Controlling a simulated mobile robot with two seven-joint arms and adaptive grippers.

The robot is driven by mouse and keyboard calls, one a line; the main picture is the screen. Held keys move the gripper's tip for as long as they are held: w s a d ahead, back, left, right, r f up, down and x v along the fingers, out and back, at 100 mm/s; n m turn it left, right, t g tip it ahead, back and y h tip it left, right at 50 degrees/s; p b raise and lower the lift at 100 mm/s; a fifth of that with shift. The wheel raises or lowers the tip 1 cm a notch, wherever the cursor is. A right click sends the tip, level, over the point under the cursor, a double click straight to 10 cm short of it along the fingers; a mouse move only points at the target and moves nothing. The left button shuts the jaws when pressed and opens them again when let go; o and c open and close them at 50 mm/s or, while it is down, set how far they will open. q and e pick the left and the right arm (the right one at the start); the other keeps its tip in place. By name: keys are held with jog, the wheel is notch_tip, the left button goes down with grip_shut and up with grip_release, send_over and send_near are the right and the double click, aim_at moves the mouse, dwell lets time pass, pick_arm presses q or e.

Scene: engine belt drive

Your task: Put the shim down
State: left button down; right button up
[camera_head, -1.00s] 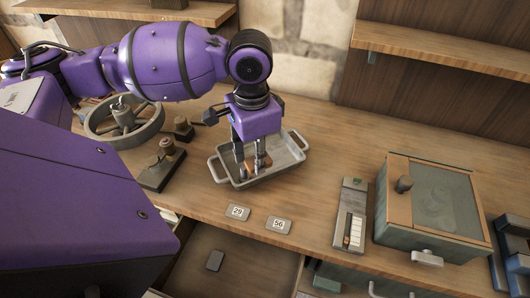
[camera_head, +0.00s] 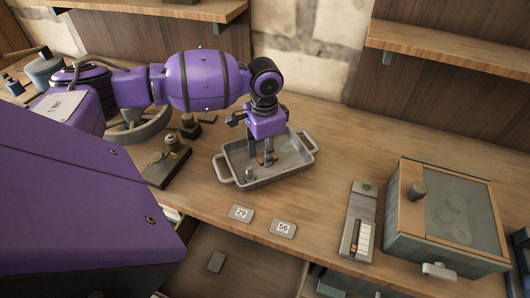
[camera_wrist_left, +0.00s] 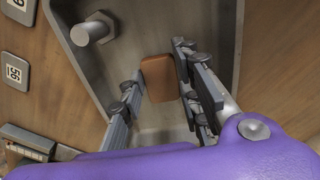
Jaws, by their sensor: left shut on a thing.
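The shim (camera_head: 262,157), a small copper-brown rectangular piece, is between the fingers of my left gripper (camera_head: 266,158). In the left wrist view the shim (camera_wrist_left: 157,78) shows as a flat brown plate between the two fingers of the left gripper (camera_wrist_left: 160,92). The gripper is shut on it and points down inside the grey metal tray (camera_head: 296,171). I cannot tell whether the shim touches the tray floor. The fingers partly hide the shim in the head view. My right gripper is not in view.
A bolt (camera_head: 249,175) stands in the tray, left of the fingers; it also shows in the wrist view (camera_wrist_left: 92,29). Number plates 29 (camera_head: 241,213) and 56 (camera_head: 283,229) lie before the tray. A lidded box (camera_head: 447,215) stands right. An open drawer (camera_head: 240,262) is below.

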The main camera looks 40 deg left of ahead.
pick_arm(q)
jog(key=shift+f, duration=0.25)
jog(key=c, duration=1.3)
grip_release()
notch_tip(320, 180, up, 12)
jog(key=shift+r+p, duration=0.15)
jog(key=shift+p, duration=0.25)
